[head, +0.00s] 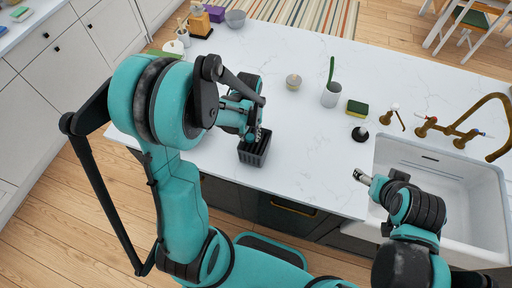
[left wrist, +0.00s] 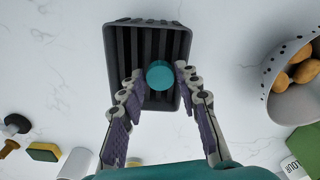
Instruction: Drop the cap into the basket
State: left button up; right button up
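The cap (left wrist: 160,75) is a round teal piece in the left wrist view, between the fingertips of my left gripper (left wrist: 160,78). The fingertips meet its two sides, and it sits over the basket's opening. The basket (left wrist: 119,42) is dark grey and rectangular with a slatted bottom. In the head view the basket (head: 254,155) stands on the white counter near its front edge, with my left gripper (head: 257,135) right above it. The cap cannot be made out there. My right gripper (head: 362,177) is by the sink's left edge, too small to read.
A bowl of potatoes (left wrist: 275,85) stands right of the basket in the left wrist view. In the head view a cup (head: 331,96), a sponge (head: 357,108) and a small jar (head: 293,82) stand on the counter. The sink (head: 450,170) is at the right.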

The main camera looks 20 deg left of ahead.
pick_arm(q)
jog(key=o, duration=0.4)
jog(key=shift+r, duration=0.1)
notch_tip(320, 180, up, 12)
jog(key=shift+f, duration=0.1)
dwell(0.5)
jog(key=s+d+f+m+t+b, duration=0.1)
jog(key=s+f+t+b, duration=0.1)
jog(key=s+f+b, duration=0.1)
jog(key=s+d+f+m+t+b, duration=0.1)
jog(key=s+f+t+b, duration=0.1)
jog(key=f+b, duration=0.4)
jog(key=s+d+f+m+t+b, duration=0.1)
jog(key=s+d+f+t+b, duration=0.1)
jog(key=b, duration=0.6)
jog(key=shift+s+f+m+t, duration=0.3)
jog(key=shift+s+f+t, duration=0.3)
jog(key=shift+s+f, duration=0.65)
